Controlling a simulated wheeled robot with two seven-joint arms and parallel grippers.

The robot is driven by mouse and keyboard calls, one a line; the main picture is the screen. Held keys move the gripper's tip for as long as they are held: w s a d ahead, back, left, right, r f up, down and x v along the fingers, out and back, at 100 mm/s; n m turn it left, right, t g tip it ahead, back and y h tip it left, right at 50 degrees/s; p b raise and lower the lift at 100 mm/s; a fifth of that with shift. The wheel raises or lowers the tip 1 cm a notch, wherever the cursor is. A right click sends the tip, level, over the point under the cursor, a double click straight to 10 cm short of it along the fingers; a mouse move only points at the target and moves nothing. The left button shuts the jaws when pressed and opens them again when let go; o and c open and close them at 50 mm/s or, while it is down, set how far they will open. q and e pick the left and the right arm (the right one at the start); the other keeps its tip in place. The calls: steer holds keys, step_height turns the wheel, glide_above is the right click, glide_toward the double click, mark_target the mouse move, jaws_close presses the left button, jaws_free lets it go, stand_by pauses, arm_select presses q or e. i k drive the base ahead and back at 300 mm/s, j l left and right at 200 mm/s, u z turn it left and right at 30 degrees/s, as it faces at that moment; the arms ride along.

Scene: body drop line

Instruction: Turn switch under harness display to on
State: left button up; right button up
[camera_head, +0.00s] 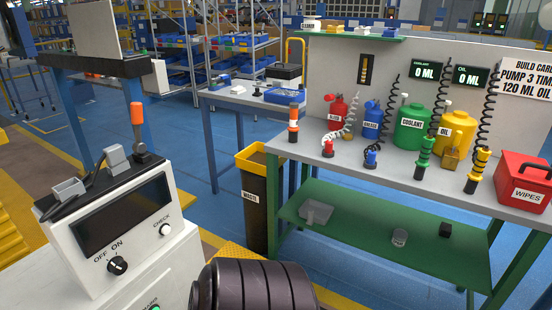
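The harness display (125,213) is a white box with a dark, blank screen, at the left of the head view. Below its screen is a black rotary switch (118,266) with the labels OFF and ON above it. The light mark on its knob is small, and I cannot tell for sure which label it points to. A white CHECK button (165,229) is to the right of the switch. Neither of my grippers shows in this view, and nothing is seen touching the switch.
Connectors and an orange-topped handle (137,122) sit on top of the box. A yellow-rimmed waste bin (255,205) stands to its right. The bench (400,182) at the right carries fluid containers and a red wipes box (522,181). Blue floor lies behind.

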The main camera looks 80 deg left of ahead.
mark_target(118, 267)
steer(key=u, duration=3.65)
